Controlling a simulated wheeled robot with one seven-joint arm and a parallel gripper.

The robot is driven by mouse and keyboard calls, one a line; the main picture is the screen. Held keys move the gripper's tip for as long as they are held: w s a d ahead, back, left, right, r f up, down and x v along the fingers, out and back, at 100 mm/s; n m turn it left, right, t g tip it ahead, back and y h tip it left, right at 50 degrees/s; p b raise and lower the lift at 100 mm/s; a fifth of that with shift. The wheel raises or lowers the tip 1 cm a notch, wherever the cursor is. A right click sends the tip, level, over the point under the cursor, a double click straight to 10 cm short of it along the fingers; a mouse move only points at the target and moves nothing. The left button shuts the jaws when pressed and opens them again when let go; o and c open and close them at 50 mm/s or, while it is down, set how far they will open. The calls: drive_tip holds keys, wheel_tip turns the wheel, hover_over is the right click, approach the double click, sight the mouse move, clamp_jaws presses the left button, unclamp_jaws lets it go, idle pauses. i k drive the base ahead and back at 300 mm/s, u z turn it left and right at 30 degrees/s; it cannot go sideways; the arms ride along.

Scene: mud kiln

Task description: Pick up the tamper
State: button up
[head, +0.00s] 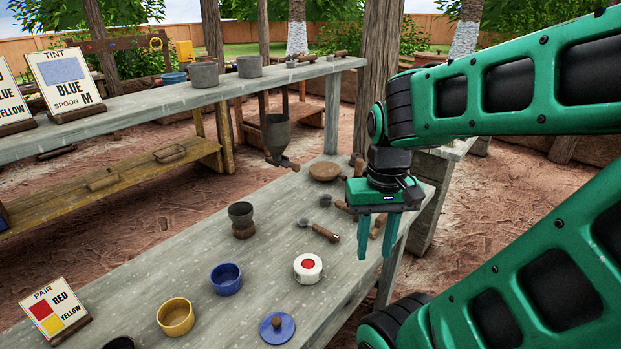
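My gripper (376,252) hangs over the right edge of the grey table, fingers pointing down and apart, with nothing between them. A short tool with a wooden handle and a small grey head (319,231) lies on the table just left of the fingers. A second wooden-handled tool (334,202) lies behind it, and another wooden piece (378,226) is partly hidden by my gripper. I cannot tell for sure which of these is the tamper.
The table (190,265) also holds a grey cup on a wooden foot (241,220), a blue bowl (226,279), a yellow bowl (175,317), a white pot with a red spot (308,268), a blue lid (277,330) and a brown dish (325,171). A raised shelf (150,110) runs behind.

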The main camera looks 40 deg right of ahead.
sight(359, 162)
drive_tip(key=u, duration=1.95)
drive_tip(key=k, duration=1.4)
drive_tip(key=z, duration=1.9)
drive_tip(key=i, duration=1)
